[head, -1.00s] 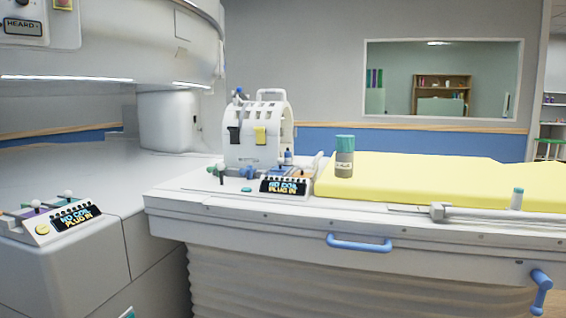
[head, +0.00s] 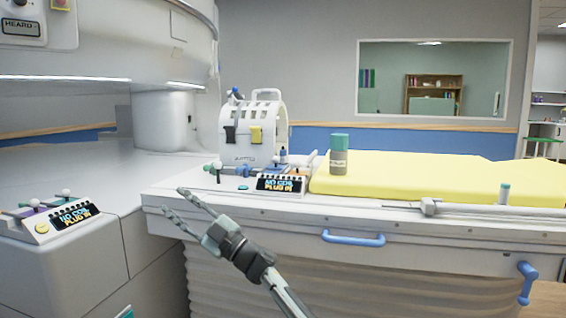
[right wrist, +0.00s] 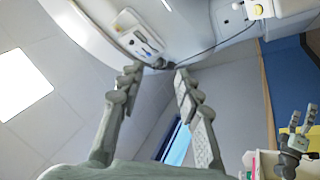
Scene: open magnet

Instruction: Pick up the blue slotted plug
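A small blue part (head: 243,170) lies on the white bed deck in front of the white coil housing (head: 262,125). Another small blue piece (head: 282,156) stands just to its right. Both are too small to show a slot, so I cannot tell which is the slotted plug. My right gripper (head: 174,201) is open and empty, in front of the deck's left edge, below and left of the blue parts. Its spread fingers also show in the right wrist view (right wrist: 157,76). My left gripper (right wrist: 303,112) appears there at lower right, fingers apart and empty.
A display box (head: 281,184) stands at the deck's front edge, a teal-capped bottle (head: 339,158) near the yellow mattress (head: 430,177). A blue handle (head: 353,239) juts from the bed's side. Another display panel (head: 70,217) stands on the left.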

